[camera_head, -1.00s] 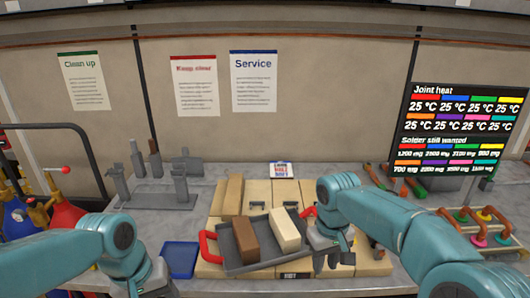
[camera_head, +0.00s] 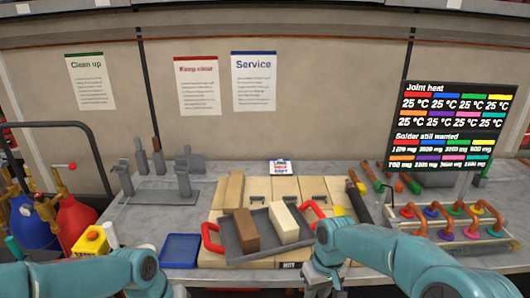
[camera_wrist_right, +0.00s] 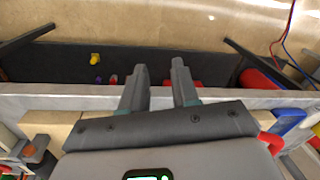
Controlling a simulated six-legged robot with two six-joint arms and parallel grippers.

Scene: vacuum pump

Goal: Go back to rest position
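My right arm comes in at the lower right of the head view, with its grey gripper (camera_head: 322,278) in front of the tray's right end and the bench edge. In the right wrist view the two fingers of my right gripper (camera_wrist_right: 157,72) stand apart with nothing between them. My left arm (camera_head: 105,275) lies low at the lower left of the head view; its gripper fingers are cut off by the bottom edge. A grey tray (camera_head: 272,255) with red handles sits on the tan blocks, holding a brown block (camera_head: 246,230) and a cream block (camera_head: 283,222).
A blue tray (camera_head: 181,251) lies left of the grey tray. A yellow box (camera_head: 91,241) and gas cylinders (camera_head: 76,218) stand at the left. A rack of coloured pipes (camera_head: 447,222) and a heat display (camera_head: 452,125) are at the right.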

